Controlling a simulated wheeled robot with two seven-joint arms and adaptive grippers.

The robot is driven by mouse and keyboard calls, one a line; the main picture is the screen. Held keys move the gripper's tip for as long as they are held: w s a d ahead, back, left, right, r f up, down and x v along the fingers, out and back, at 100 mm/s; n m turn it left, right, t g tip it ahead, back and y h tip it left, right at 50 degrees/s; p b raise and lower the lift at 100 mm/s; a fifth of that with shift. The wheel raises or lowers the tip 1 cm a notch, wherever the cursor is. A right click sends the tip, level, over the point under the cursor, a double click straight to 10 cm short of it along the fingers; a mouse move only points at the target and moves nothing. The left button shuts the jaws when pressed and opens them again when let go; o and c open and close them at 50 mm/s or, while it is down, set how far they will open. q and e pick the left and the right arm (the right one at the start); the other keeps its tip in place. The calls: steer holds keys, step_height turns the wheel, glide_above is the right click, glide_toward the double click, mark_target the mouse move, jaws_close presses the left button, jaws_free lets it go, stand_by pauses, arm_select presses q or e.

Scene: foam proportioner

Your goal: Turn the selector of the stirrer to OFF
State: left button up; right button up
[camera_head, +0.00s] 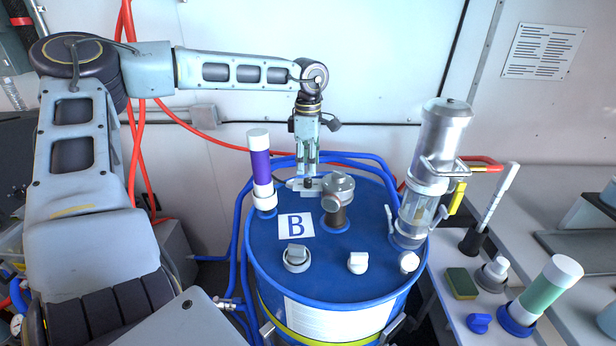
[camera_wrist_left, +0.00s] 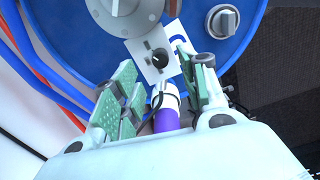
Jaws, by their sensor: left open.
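The selector is a small black knob (camera_wrist_left: 159,57) on a light plate (camera_wrist_left: 147,70) in the left wrist view. In the head view the knob (camera_head: 308,183) and plate (camera_head: 296,185) sit at the back of the blue drum's lid (camera_head: 272,232), just below my fingers. My left gripper (camera_head: 307,168) points down over them. In the left wrist view my left gripper (camera_wrist_left: 163,88) is open, its green-padded fingers spread with the knob beyond and between the tips. No contact shows. I cannot read the selector's markings. My right gripper is in neither view.
A grey-capped fitting (camera_head: 338,186) stands right beside the plate. A purple-and-white cylinder (camera_head: 260,170) stands to the left, and a clear-and-metal cylinder (camera_head: 440,150) to the right. Blue hoses (camera_head: 240,220) run around the drum.

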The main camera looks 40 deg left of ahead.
mark_target(308, 179)
arm_select(q)
step_height(308, 179, down, 3)
steer(key=shift+f, duration=1.15)
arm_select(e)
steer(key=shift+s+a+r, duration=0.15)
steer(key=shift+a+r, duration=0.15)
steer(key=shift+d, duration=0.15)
arm_select(q)
steer(key=shift+c, duration=0.7)
jaws_close()
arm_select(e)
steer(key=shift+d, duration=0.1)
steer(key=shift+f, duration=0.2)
